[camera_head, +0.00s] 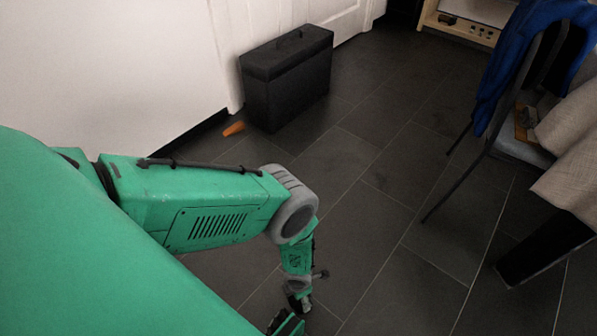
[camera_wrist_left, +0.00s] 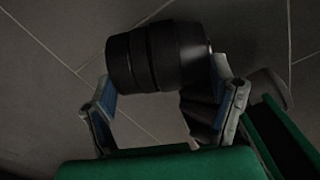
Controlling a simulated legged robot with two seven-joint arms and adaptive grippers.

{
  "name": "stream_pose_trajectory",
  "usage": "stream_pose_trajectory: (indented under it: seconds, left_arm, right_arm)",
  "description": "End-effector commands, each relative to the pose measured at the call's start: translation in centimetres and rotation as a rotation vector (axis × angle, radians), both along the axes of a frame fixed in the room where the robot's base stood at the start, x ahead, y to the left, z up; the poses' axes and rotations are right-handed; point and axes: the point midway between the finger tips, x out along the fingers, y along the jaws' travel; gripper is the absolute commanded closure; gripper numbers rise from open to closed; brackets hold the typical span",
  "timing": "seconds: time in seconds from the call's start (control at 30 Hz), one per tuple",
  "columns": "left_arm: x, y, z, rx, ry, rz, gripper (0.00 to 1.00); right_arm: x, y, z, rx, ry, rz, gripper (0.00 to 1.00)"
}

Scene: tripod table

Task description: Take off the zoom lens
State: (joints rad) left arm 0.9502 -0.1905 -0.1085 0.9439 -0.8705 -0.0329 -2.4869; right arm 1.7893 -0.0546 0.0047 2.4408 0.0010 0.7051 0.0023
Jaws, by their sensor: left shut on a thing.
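A black zoom lens (camera_wrist_left: 158,56), a thick ribbed cylinder, lies across the fingertips of my left gripper (camera_wrist_left: 165,84) in the left wrist view. The gripper is shut on it, with one finger at each end. A dark shape (camera_wrist_left: 200,108) hangs below the lens beside the right finger; I cannot tell whether it is part of a camera. In the head view my left gripper (camera_head: 299,301) points down low over the floor, small and partly dark, and the lens cannot be made out there. My right gripper is not in view.
A black case (camera_head: 288,80) stands by the white wall, with an orange object (camera_head: 234,129) on the floor beside it. A chair with a blue cloth (camera_head: 520,55) and a table with a beige cloth (camera_head: 572,150) are at the right. The tiled floor between is clear.

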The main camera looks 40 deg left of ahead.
Motion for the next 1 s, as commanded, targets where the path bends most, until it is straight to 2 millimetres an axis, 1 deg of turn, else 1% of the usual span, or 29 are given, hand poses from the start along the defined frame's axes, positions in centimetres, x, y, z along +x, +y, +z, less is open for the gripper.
stream_pose_trajectory:
  seconds: [0.03, 0.17, 0.5, 0.6, 0.9, 0.93, 0.97, 1.0]
  left_arm:
    - [-0.5, 0.0, -0.2, 0.003, 0.013, 0.003, 0.55]
    - [-0.5, -0.3, -0.3, 0.016, 0.049, 0.007, 0.55]
    - [0.6, -0.6, -0.3, 0.089, 0.186, 0.003, 0.55]
    - [0.7, -0.5, -0.3, 0.104, 0.218, 0.003, 0.55]
    - [0.7, -0.4, -0.2, 0.111, 0.237, 0.001, 0.55]
    - [0.7, -0.4, -0.2, 0.111, 0.237, 0.001, 0.19]
    - [0.7, -0.4, -0.2, 0.111, 0.236, 0.001, 0.10]
    - [0.7, -0.4, -0.2, 0.111, 0.236, 0.001, 0.10]
  right_arm:
    - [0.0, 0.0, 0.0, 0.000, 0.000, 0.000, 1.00]
    - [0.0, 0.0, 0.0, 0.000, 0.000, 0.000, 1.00]
    - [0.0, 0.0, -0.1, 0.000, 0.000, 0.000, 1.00]
    - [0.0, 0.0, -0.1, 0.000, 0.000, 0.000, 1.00]
    - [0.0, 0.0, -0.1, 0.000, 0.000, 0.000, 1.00]
    - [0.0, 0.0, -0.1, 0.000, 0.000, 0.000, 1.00]
    - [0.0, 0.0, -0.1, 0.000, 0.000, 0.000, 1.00]
    - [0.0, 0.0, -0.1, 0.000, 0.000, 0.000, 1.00]
